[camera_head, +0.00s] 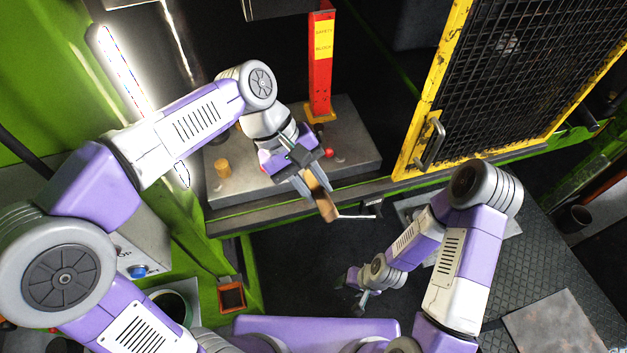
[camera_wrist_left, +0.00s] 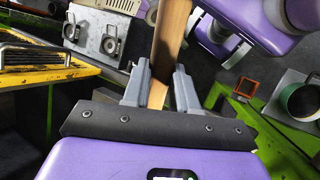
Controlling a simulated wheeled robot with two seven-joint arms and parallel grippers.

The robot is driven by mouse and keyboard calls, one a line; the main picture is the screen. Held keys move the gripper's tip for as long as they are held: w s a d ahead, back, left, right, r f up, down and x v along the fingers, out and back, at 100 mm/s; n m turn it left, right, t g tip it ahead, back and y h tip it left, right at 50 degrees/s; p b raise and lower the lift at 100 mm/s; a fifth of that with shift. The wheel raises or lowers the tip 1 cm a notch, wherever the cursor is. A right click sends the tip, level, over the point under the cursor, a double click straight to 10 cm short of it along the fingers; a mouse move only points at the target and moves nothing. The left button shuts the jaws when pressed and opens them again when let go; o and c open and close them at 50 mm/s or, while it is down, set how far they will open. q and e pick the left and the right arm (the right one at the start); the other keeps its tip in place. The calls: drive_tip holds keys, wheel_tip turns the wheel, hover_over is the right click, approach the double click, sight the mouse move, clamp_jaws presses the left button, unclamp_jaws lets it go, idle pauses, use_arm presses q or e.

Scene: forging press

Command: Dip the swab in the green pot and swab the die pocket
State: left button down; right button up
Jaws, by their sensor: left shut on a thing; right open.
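My left gripper (camera_head: 312,186) is shut on the wooden handle (camera_head: 323,203) of the swab, in front of the press bed (camera_head: 345,125). The handle also shows between the fingers in the left wrist view (camera_wrist_left: 172,45). A thin pale rod runs right from the handle's lower end in the head view; the swab's tip is not clear. The green-rimmed pot (camera_head: 178,303) stands at lower left, partly behind my arm, and shows at right in the wrist view (camera_wrist_left: 301,101). The die pocket cannot be made out; my left arm covers part of the bed. My right gripper (camera_head: 360,294) is open, low in the middle.
A red safety block post (camera_head: 320,65) stands on the bed, with a brass-coloured cylinder (camera_head: 222,168) at left. A yellow mesh gate (camera_head: 500,85) stands to the right. An orange-rimmed box (camera_head: 231,296) and a button box (camera_head: 145,250) are at lower left.

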drive_tip(key=shift+f+b, duration=0.4)
idle(0.3)
drive_tip(key=shift+r, duration=0.25)
idle(0.9)
drive_tip(key=shift+r+p, duration=0.3)
drive_tip(key=shift+p, duration=0.3)
drive_tip(key=shift+f, duration=0.1)
idle(0.3)
idle(0.4)
drive_tip(key=shift+r+p, duration=0.35)
drive_tip(key=shift+r, duration=0.15)
